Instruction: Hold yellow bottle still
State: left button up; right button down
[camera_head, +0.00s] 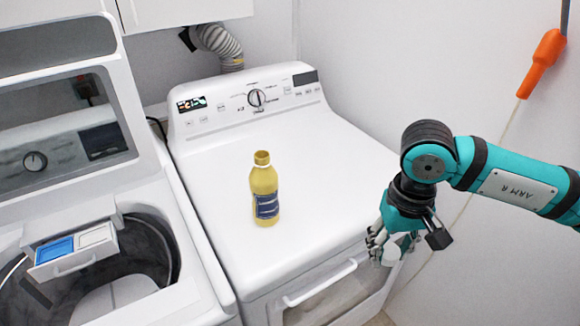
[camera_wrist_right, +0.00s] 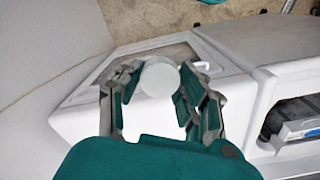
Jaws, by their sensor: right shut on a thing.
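The yellow bottle (camera_head: 264,187) stands upright on top of the white dryer (camera_head: 330,160), with a dark blue label on its lower part. My right gripper (camera_head: 385,246) is in front of the dryer's right front edge, well to the right of the bottle and apart from it. In the right wrist view, my right gripper (camera_wrist_right: 160,90) is shut on a round white object (camera_wrist_right: 160,77) between its fingers; what this is I cannot tell. The bottle cannot be made out in the wrist view. My left gripper is not in view.
An open washer (camera_head: 195,270) with a drawer (camera_head: 75,250) stands left of the dryer. The dryer's control panel (camera_head: 250,95) rises at the back, by a grey hose (camera_head: 220,42). An orange-handled thing (camera_head: 543,62) hangs at the right wall. The dryer top around the bottle is clear.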

aim_at(263, 178)
jog(key=i+l+u, duration=0.15)
jog(key=u, duration=0.2)
jog(key=i+l+u, duration=0.2)
jog(key=i+u, duration=0.15)
